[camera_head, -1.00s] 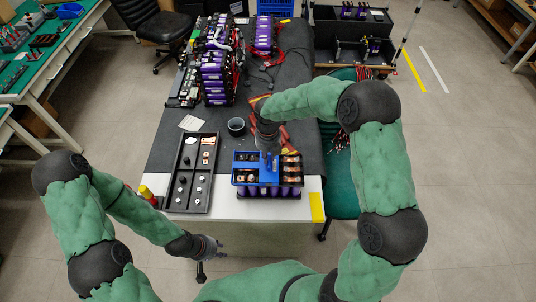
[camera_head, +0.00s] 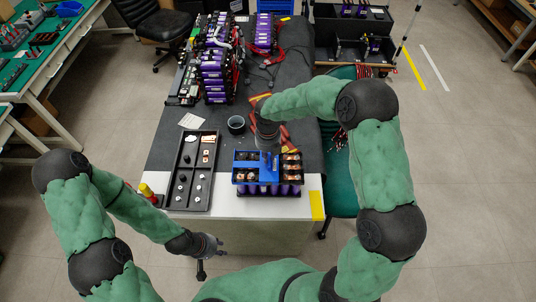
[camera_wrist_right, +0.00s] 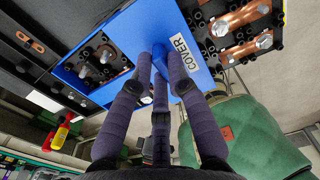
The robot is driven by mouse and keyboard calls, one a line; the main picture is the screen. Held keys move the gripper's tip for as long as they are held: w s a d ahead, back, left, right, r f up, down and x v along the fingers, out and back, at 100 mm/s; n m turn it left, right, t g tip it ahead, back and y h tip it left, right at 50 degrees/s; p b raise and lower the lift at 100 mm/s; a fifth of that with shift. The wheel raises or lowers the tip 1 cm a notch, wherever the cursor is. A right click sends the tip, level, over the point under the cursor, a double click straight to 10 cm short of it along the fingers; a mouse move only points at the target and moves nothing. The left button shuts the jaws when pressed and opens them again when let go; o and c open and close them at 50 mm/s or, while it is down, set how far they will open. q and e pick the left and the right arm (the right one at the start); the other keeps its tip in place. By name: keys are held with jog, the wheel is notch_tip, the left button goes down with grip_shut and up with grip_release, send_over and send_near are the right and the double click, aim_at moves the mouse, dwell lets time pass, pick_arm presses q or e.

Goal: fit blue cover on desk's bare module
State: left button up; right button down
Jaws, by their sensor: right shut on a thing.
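The blue cover (camera_head: 240,164), labelled COVER, lies over the left part of the module (camera_head: 292,182) at the desk's front edge. The module has purple cells and a black top with copper busbars, bare on the right. Copper also shows through the cover's openings. My right gripper (camera_head: 267,151) comes from above. In the right wrist view its fingers (camera_wrist_right: 160,72) are shut around the blue grip of the cover (camera_wrist_right: 130,32). Whether the cover is fully seated is hidden. My left gripper (camera_head: 212,245) hangs in front of the desk, apart from everything; its opening is too small to judge.
A black tray (camera_head: 208,188) with small hardware lies left of the module. A dark cup (camera_head: 236,124) and a paper (camera_head: 191,121) are behind. Stacked purple modules (camera_head: 215,82) fill the back left.

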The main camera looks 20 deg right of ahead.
jog(key=shift+f, duration=0.15)
jog(key=c, duration=1.1)
grip_release()
notch_tip(320, 180, up, 8)
jog(key=p, duration=0.7)
